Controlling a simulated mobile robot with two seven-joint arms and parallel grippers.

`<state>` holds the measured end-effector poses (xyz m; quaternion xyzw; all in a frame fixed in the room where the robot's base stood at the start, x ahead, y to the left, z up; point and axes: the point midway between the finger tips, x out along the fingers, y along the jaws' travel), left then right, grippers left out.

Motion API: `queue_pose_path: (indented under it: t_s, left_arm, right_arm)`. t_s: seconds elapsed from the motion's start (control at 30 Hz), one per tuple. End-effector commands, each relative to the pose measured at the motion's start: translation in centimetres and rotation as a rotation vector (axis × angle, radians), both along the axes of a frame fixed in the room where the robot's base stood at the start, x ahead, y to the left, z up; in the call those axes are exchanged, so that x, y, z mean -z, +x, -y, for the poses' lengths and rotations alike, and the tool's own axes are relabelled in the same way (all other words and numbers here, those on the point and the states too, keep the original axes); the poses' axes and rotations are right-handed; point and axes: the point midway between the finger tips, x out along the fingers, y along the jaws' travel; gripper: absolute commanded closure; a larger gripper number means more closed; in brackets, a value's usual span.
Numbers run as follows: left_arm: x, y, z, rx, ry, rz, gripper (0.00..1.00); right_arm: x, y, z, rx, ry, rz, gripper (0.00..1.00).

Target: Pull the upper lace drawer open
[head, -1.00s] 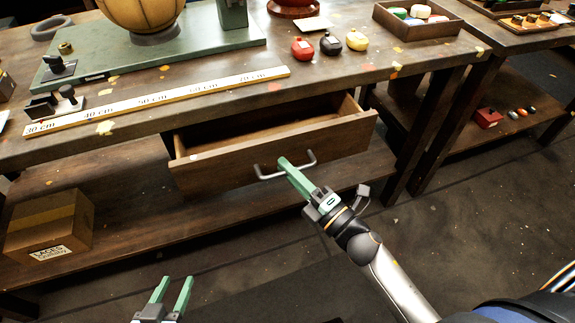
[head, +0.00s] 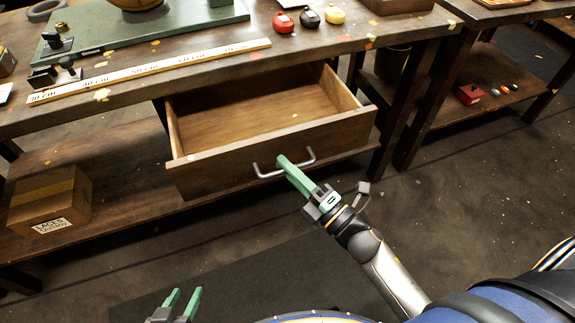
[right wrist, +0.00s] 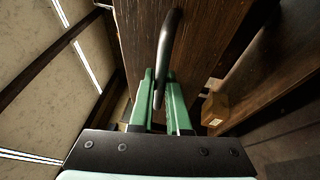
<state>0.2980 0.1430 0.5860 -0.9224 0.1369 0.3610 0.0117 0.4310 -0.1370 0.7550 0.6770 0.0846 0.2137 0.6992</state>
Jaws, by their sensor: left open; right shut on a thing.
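The wooden drawer (head: 225,165) under the workbench top stands well open, and its inside looks empty. Its grey bar handle (head: 266,174) is on the front panel. My right gripper (head: 283,162) is shut on the handle. In the right wrist view the handle (right wrist: 168,50) passes between the green fingers (right wrist: 160,90), in front of the dark drawer front. My left gripper (head: 184,300) is open and empty at the bottom edge of the head view, well below and apart from the drawer.
A cardboard box (head: 50,203) with a label sits on the lower shelf at left. The bench top (head: 210,68) carries a long ruler (head: 150,71), a green board and several small coloured bottles. The floor in front of the drawer is clear.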

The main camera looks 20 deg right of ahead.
Motion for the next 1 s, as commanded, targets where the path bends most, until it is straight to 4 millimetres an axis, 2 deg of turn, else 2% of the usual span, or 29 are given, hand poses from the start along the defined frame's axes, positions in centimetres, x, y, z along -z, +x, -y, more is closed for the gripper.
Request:
queue_pose_path:
  t_s: [0.2,0.23,0.5,0.8,1.0]
  left_arm:
    - [-0.1,0.2,0.0,0.000,0.000,0.005,0.50]
    - [-0.1,0.2,-0.1,-0.001,0.001,0.006,0.50]
    - [-0.4,0.4,-0.1,0.001,0.002,0.016,0.50]
    - [-0.5,0.4,-0.3,0.004,0.007,0.020,0.50]
    - [-0.6,0.6,-0.3,0.004,0.008,0.032,0.50]
  right_arm:
    - [0.0,0.0,0.0,0.000,0.000,0.000,1.00]
    - [0.0,0.0,0.0,0.000,0.000,0.000,0.84]
    - [0.0,0.0,0.0,0.000,0.000,0.000,0.55]
    - [0.1,-0.3,0.1,0.000,0.000,-0.001,0.55]
    - [0.6,-2.6,1.2,0.002,0.001,-0.006,0.55]
